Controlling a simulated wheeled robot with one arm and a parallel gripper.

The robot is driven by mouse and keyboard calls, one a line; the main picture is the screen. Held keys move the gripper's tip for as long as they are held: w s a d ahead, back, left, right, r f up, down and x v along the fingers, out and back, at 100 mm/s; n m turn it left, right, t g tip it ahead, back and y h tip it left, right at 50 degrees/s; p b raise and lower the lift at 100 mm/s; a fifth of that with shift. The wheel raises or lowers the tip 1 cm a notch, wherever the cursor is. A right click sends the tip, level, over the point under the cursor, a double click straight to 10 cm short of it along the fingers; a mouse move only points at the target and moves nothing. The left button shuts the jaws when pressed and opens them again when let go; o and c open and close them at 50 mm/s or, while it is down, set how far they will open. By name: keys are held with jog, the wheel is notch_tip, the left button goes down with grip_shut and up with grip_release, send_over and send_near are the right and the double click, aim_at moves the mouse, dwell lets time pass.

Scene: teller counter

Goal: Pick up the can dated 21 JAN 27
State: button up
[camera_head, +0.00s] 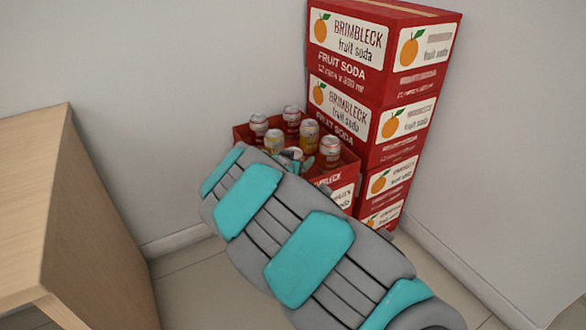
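Several cans stand in an open red box in the corner. A white-and-red can (259,125) is at the left, another (291,120) is at the back, and a third (329,151) is at the right. Two yellowish cans, one in the middle (309,134) and one further left (274,141), stand between them. No date can be read on any can. My gripper (295,158) is at the front of the box, among or just above the cans, mostly hidden by my arm. Whether its fingers hold a can does not show.
The open red box (350,162) stands against a tall stack of red Brimbleck fruit soda cartons (385,90) on its right. Grey walls meet behind them. A wooden cabinet (60,210) fills the left side. Some tiled floor (195,285) is clear between cabinet and arm.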

grip_shut()
dwell(0.8)
